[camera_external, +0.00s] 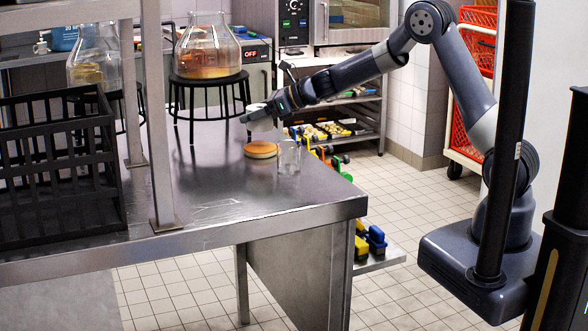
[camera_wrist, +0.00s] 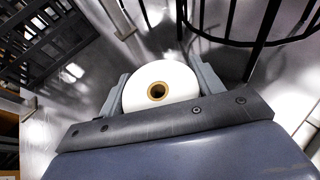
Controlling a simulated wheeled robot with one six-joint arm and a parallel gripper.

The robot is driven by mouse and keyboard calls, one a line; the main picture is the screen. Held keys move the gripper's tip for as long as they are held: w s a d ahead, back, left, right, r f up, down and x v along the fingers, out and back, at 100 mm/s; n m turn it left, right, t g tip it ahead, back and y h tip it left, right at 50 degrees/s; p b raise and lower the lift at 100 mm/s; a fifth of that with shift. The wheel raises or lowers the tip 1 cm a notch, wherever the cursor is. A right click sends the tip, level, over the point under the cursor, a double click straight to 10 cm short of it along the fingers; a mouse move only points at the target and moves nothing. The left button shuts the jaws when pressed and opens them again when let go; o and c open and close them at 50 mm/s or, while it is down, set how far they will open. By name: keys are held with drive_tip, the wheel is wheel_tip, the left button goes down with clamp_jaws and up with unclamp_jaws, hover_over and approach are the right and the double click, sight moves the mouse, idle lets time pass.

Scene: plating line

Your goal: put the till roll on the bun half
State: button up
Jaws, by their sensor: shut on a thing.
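The till roll (camera_wrist: 178,82) is white with a brown core. In the wrist view it sits between the two grey fingers of my gripper (camera_wrist: 163,78), which is shut on it. In the external view my gripper (camera_external: 258,114) holds the roll (camera_external: 263,125) above the table, over the bun half and clear of it. The bun half (camera_external: 260,149) is a flat, round, tan-topped piece lying on the metal table. The bun half cannot be made out in the wrist view.
A clear glass (camera_external: 289,158) stands just right of the bun half. A black round stand (camera_external: 208,79) with a glass flask (camera_external: 207,47) is behind it. A black crate (camera_external: 60,170) and a shelf post (camera_external: 158,120) are at left. The front of the metal table (camera_external: 215,195) is clear.

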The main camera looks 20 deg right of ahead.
sight(255, 126)
drive_tip(key=shift+f+b, duration=0.35)
drive_tip(key=shift+f, duration=1.6)
drive_tip(key=shift+f, duration=0.15)
drive_tip(key=o, duration=1)
drive_tip(key=shift+r, duration=0.25)
drive_tip(key=b+v, duration=0.1)
drive_tip(key=v, duration=1.1)
drive_tip(key=shift+o, duration=0.6)
